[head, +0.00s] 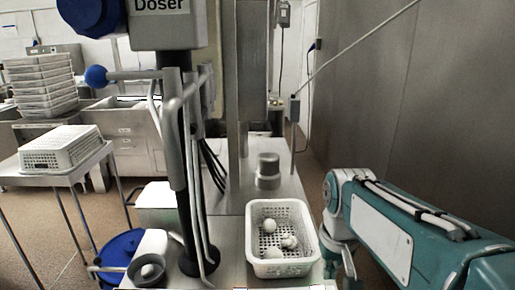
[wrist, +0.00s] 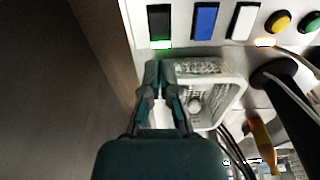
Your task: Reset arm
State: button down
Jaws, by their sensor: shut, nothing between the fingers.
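My gripper (wrist: 160,70) shows in the wrist view with its two dark fingers together and nothing between them. Its tips overlap the picture of the white perforated basket (wrist: 238,95); I cannot tell the gap in height. In the head view my teal and white arm comes in from the right, its wrist end just right of the same white basket (head: 252,232). The fingers are not clear there. The basket stands on the metal bench and holds several round white items (head: 270,226).
A panel with a black switch (wrist: 159,22), a blue switch (wrist: 205,20), a white switch (wrist: 242,20) and yellow and green buttons lies beyond my fingertips. The doser machine (head: 160,25) stands left of the basket. A side table (head: 62,178) holds an upturned basket. A grey wall is right.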

jog(key=s+f+t, duration=0.1)
jog(key=s+t, duration=0.3)
jog(key=s, duration=0.7)
jog(key=shift+s+t, duration=0.15)
jog(key=shift+t, duration=0.15)
